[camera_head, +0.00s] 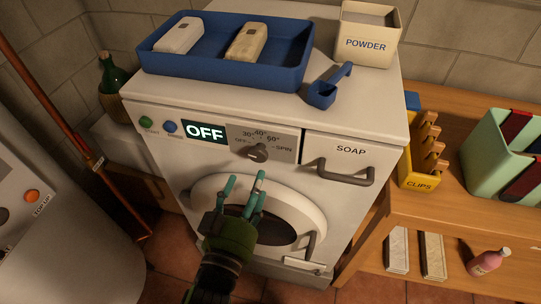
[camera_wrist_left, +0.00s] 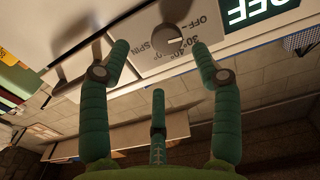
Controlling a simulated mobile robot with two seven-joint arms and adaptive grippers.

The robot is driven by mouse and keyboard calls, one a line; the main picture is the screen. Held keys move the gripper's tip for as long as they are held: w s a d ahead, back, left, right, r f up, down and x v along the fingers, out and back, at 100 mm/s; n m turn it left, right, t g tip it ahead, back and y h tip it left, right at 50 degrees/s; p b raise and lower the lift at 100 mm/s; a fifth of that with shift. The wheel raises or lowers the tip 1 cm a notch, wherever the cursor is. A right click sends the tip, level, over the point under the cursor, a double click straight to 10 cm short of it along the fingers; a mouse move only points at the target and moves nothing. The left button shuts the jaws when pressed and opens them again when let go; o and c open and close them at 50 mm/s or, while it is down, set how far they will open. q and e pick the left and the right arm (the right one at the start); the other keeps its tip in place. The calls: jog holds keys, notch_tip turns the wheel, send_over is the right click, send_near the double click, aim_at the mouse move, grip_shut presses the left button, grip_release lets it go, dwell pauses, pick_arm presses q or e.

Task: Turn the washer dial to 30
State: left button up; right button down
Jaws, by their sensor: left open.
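The washer (camera_head: 165,125) stands in the middle of the head view. Its dial (camera_head: 256,152) is a dark round knob on a grey panel marked OFF, 30, 40, 60 and SPIN. The display (camera_head: 204,132) beside it reads OFF. My left gripper (camera_head: 246,182) is open and empty, in front of the round door and just below the dial. In the left wrist view the dial (camera_wrist_left: 172,40) shows beyond and between two spread green fingertips (camera_wrist_left: 160,50), apart from them. A third finger shows lower in that view. My right gripper is not in view.
The SOAP drawer handle (camera_head: 346,174) juts out right of the dial. The door (camera_head: 300,200) bulges below. On top stand a blue tray (camera_head: 210,78) with two bars, a blue scoop (camera_head: 324,92) and a POWDER box (camera_head: 366,50). A wooden bench (camera_head: 450,215) is at right.

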aim_at(257, 156)
pick_arm(q)
jog(key=x, duration=0.2)
jog(key=p+x, duration=0.1)
jog(key=x, duration=0.1)
jog(key=r+p+x, duration=0.1)
jog(key=x, duration=0.1)
jog(key=shift+w+a+r, duration=0.1)
jog(key=shift+w+a, duration=0.05)
jog(key=shift+a, duration=0.2)
jog(key=shift+w+d, duration=0.2)
jog(key=shift+w, duration=0.2)
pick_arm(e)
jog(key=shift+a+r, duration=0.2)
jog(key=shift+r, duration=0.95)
pick_arm(q)
jog(key=c, duration=1.1)
